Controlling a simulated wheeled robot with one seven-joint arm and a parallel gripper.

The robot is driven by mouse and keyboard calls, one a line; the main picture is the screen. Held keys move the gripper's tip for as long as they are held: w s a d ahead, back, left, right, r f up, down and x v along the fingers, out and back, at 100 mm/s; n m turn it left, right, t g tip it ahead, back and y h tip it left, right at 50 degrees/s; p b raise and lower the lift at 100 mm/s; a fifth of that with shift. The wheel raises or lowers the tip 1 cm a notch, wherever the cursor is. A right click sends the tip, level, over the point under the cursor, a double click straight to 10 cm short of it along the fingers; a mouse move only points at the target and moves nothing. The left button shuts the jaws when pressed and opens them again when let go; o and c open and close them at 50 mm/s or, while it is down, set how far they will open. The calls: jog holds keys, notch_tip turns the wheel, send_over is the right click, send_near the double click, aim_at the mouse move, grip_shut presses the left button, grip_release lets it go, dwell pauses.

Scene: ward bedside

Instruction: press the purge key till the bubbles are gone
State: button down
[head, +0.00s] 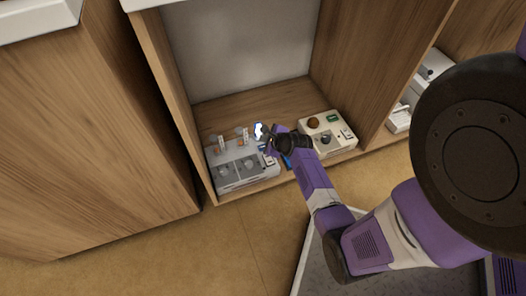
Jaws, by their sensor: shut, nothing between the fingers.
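My gripper (267,145) is at the end of my purple arm, small in the view, shut and empty. It hovers over or beside the right end of a grey-and-white device (229,181) in the open wooden compartment. That device has round parts on its top and small upright pieces with orange marks at its back. A cream device (343,145) with an orange knob, a green patch and a dark round part stands to the right of my gripper. Which key is the purge key, and any bubbles, are too small to tell. I cannot tell whether the gripper touches anything.
Wooden side panels (366,60) close in the compartment on both sides. A white object (400,118) stands in the bay at the right. A blue item (286,161) shows beside my wrist. The tan floor (150,250) is clear at the lower left.

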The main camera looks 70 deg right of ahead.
jog(key=shift+f+b, duration=0.4)
jog(key=shift+f, duration=0.8)
jog(key=shift+f, duration=0.25)
dwell(1.0)
jog(key=shift+f, duration=0.15)
jog(key=shift+f, duration=0.4)
dwell(0.8)
jog(key=shift+r, duration=0.1)
jog(key=shift+r+p, duration=0.7)
jog(key=shift+p, duration=0.15)
notch_tip(320, 180, up, 5)
jog(key=p, duration=0.5)
jog(key=shift+p, duration=0.3)
dwell(0.6)
